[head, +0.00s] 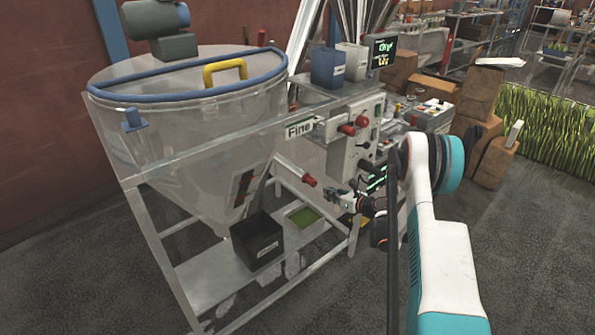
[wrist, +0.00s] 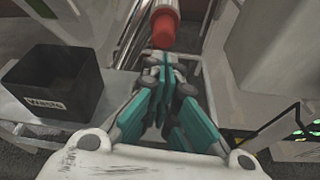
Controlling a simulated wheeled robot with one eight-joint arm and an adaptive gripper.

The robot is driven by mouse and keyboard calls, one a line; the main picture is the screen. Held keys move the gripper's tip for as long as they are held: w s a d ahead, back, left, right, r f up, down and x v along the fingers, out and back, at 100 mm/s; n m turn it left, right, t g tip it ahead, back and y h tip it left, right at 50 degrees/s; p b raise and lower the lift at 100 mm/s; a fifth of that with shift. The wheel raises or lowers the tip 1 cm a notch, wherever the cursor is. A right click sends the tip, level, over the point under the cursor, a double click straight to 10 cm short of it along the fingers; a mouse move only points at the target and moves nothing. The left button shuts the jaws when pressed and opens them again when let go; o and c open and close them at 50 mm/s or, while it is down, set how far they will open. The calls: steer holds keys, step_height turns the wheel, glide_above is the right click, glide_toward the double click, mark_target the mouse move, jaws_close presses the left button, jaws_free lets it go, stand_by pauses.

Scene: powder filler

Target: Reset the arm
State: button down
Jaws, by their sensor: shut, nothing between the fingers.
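My gripper (wrist: 165,75) is shut and empty in the wrist view, its teal fingers together. A red-tipped cylindrical part (wrist: 165,25) is just beyond the fingertips in that view; I cannot tell whether they touch. In the head view my gripper (head: 335,197) is small, in front of the filler frame, to the right of and below a red knob (head: 309,181). My white and teal arm reaches in from the lower right.
A large clear hopper (head: 190,130) with a blue rim stands on a metal frame. A black bin (head: 257,240) is on its lower shelf, beside a green-bottomed tray (head: 303,216). A control box (head: 355,135) with red knobs stands behind my gripper. Open floor (head: 540,250) lies at right.

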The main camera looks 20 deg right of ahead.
steer(key=s+a+r+n+g, duration=0.2)
steer(key=a+r+n, duration=0.5)
steer(key=r, duration=0.4)
steer(key=s+a+r+n+g, duration=0.25)
steer(key=a+r+n, duration=0.25)
steer(key=a+r, duration=0.55)
steer(key=s+a+r+n+h, duration=0.1)
steer(key=s+a+r+n, duration=0.35)
steer(key=s+r, duration=0.35)
steer(key=s+a+r+n+g+h, duration=0.1)
steer(key=s+a+r+n, duration=0.1)
steer(key=s+n, duration=0.3)
steer(key=s+a+r+n+g, duration=0.1)
steer(key=s+a+r+n, duration=0.15)
steer(key=s, duration=0.55)
steer(key=s+d+f+n+h, duration=0.1)
steer(key=s+n, duration=0.3)
steer(key=s, duration=0.4)
steer(key=s+d+f+n+h, duration=0.2)
steer(key=s+n, duration=0.3)
steer(key=s, duration=0.4)
steer(key=shift+s+f, duration=0.25)
steer(key=shift+f, duration=0.15)
